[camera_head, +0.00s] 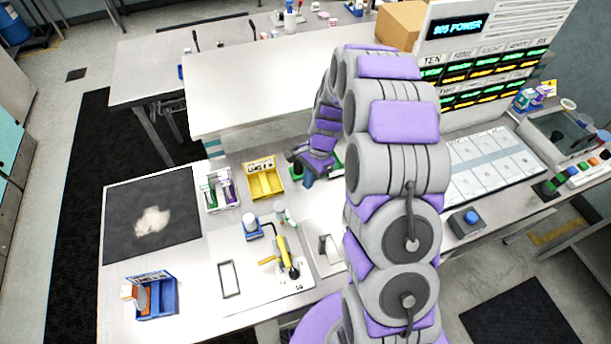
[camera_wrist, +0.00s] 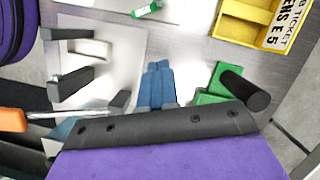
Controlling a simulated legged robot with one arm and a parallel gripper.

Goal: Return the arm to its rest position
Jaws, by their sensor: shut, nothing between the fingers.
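My purple and grey arm (camera_head: 395,165) rises from the bottom of the head view, bends over and reaches down to the bench. My gripper (camera_head: 309,180) hangs above the bench, just right of the yellow bin (camera_head: 263,180). In the wrist view, its blue fingers (camera_wrist: 158,84) are together with nothing between them. The yellow bin also shows at the top right of the wrist view (camera_wrist: 245,25). A green object (camera_wrist: 207,88) lies beside the fingers there, partly hidden by my gripper.
A grey bin with tubes (camera_head: 219,192), a blue bin (camera_head: 155,297) and a dark mat (camera_head: 125,222) are on the left. A yellow-handled tool (camera_head: 283,250) stands in front. A lit display panel (camera_head: 480,70) and a blue button box (camera_head: 465,223) are on the right.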

